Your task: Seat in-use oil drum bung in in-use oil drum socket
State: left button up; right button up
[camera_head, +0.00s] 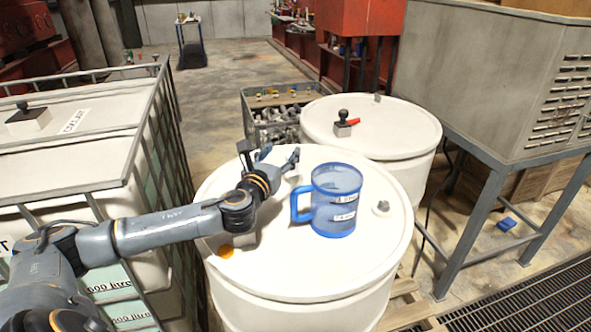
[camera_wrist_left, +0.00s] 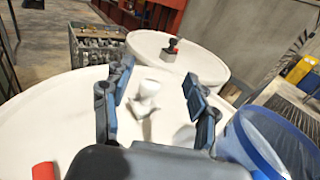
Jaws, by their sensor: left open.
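A blue translucent jug (camera_head: 337,201) stands on the near white drum (camera_head: 370,265); it is also at the right edge of the left wrist view (camera_wrist_left: 262,145). My left gripper (camera_head: 279,158) is over the far left part of this drum's lid, left of the jug. In the left wrist view its two fingers (camera_wrist_left: 158,92) are apart. A small white bung-like piece (camera_wrist_left: 148,92) shows between them, with no visible finger contact; it is hidden in the head view. A small grey fitting (camera_head: 382,207) sits on the lid right of the jug. I cannot tell which fitting is the socket.
A second white drum (camera_head: 415,137) behind carries a black knob with a red lever (camera_head: 345,123). A caged white tank (camera_head: 95,115) stands left, a crate of parts (camera_head: 262,112) behind. A grey cabinet (camera_head: 480,80) on a stand is right. An orange spot (camera_head: 226,251) is on the near lid.

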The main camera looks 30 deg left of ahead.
aim_at(292, 176)
pick_arm(q)
jog(key=f, duration=0.3)
jog(key=s+f, duration=0.1)
jog(key=f, duration=0.1)
jog(key=shift+f, duration=0.3)
jog(key=shift+w+a+f+p, duration=0.15)
jog(key=shift+w+f+p, duration=0.05)
jog(key=shift+w, duration=0.35)
jog(key=shift+w+a+f+p, duration=0.15)
jog(key=shift+w, duration=0.6)
jog(key=shift+w+r, duration=0.3)
jog(key=shift+w, duration=0.1)
jog(key=x, duration=0.2)
jog(key=p+x, duration=0.1)
jog(key=x, duration=0.2)
jog(key=shift+f, duration=0.25)
jog(key=shift+s, duration=0.1)
jog(key=shift+s+r, duration=0.1)
jog(key=shift+c, duration=0.9)
grip_shut()
